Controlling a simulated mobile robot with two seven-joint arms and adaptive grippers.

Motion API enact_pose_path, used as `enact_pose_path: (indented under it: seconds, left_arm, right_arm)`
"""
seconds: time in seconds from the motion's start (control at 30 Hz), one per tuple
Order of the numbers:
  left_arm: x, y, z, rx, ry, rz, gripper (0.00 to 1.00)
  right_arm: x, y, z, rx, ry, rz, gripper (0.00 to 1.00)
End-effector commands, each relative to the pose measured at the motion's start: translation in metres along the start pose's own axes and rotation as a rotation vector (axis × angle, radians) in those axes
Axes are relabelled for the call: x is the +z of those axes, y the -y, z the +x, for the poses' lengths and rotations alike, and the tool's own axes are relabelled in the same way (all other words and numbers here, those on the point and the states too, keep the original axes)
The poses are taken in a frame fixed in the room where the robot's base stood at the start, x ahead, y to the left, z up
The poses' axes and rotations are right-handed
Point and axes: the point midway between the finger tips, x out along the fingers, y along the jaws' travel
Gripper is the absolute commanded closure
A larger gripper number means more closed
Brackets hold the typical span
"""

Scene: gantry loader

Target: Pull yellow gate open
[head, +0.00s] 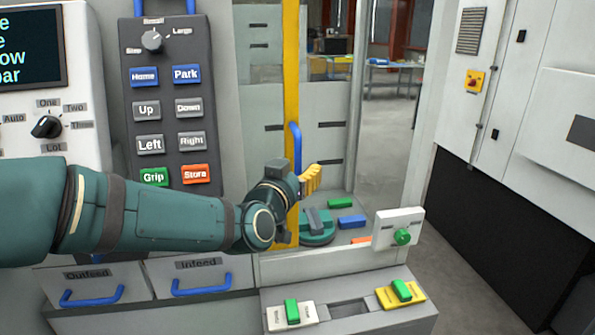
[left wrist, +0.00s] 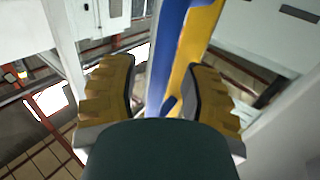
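The yellow gate (head: 291,70) shows in the head view as an upright yellow bar, with a blue handle (head: 295,143) on it. My left gripper (head: 313,178), with yellow fingers, is in front of the gate, a little below and right of the handle's visible part. In the left wrist view my left gripper (left wrist: 160,85) is open, its fingers apart on either side of the blue handle (left wrist: 164,50) and the yellow gate bar (left wrist: 198,38). I cannot tell whether a finger touches the handle. The gate's lower part is partly hidden by my arm. My right gripper is not in view.
A button panel (head: 168,60) stands left of the gate. Green block (head: 340,203) and blue block (head: 351,222) lie behind the opening's front edge. A white plate with a green knob (head: 402,237) stands at front right. Blue-handled drawers (head: 200,279) are below my arm.

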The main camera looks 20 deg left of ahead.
Motion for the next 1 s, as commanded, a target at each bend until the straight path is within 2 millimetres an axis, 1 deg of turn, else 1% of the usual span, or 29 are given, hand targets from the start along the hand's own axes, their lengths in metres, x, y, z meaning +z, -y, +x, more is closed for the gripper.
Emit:
enact_pose_path:
  seconds: [0.13,0.23,0.5,0.7,0.83,1.0]
  left_arm:
    - [0.000,0.000,-0.002,0.001,0.001,0.000,0.55]
    - [0.000,0.000,-0.009,0.001,0.000,0.000,0.55]
    - [-0.001,0.001,-0.049,-0.001,-0.002,-0.001,0.55]
    - [-0.001,0.001,-0.070,-0.001,-0.002,0.000,0.55]
    - [0.000,0.000,-0.075,0.000,0.000,0.001,0.55]
    - [0.000,0.000,-0.075,0.000,0.000,0.001,0.55]
  right_arm:
    - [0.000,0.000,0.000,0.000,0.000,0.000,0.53]
    - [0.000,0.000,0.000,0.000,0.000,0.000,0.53]
    - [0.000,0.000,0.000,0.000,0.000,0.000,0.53]
    - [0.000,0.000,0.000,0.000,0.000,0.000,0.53]
    - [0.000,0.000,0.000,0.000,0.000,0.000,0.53]
    - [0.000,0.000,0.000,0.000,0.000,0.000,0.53]
